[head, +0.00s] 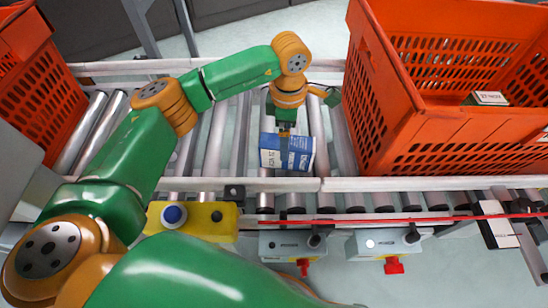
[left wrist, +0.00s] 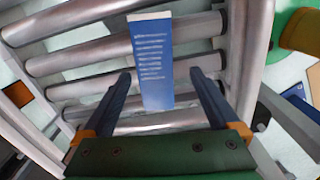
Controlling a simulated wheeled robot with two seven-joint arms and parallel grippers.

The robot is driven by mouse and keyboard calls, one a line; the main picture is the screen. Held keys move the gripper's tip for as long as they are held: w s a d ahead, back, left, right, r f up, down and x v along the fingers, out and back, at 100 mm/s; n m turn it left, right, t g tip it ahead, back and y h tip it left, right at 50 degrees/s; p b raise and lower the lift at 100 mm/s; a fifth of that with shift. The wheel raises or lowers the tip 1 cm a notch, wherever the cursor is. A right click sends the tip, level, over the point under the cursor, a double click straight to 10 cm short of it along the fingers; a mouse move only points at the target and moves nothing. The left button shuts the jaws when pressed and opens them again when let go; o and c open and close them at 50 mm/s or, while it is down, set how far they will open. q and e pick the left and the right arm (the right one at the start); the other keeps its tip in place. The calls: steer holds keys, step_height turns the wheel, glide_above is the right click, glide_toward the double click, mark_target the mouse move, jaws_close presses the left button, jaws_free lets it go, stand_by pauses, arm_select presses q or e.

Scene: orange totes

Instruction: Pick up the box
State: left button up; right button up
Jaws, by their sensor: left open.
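A blue box with a white side (head: 287,152) lies on the roller conveyor, near its front rail. My left gripper (head: 285,130) points down right at the box's far side in the head view. In the left wrist view, the open fingers (left wrist: 160,75) stand on either side of the blue box (left wrist: 155,65), which shows a face with white printed lines. Gaps show between the fingers and the box, so it is not gripped. My right gripper is not in view.
A large orange tote (head: 420,150) stands on the conveyor at the right, with a small box (head: 487,98) inside. Another orange tote (head: 40,90) is at the left. A yellow panel with a blue button (head: 190,218) sits along the front rail.

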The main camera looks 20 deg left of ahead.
arm_select(q)
steer(key=f, duration=0.2)
steer(key=f+b, duration=0.1)
steer(key=f, duration=0.4)
steer(key=shift+w+d+f+b, duration=0.1)
steer(key=shift+w+f+b, duration=0.05)
steer(key=shift+w+b, duration=0.25)
jaws_close()
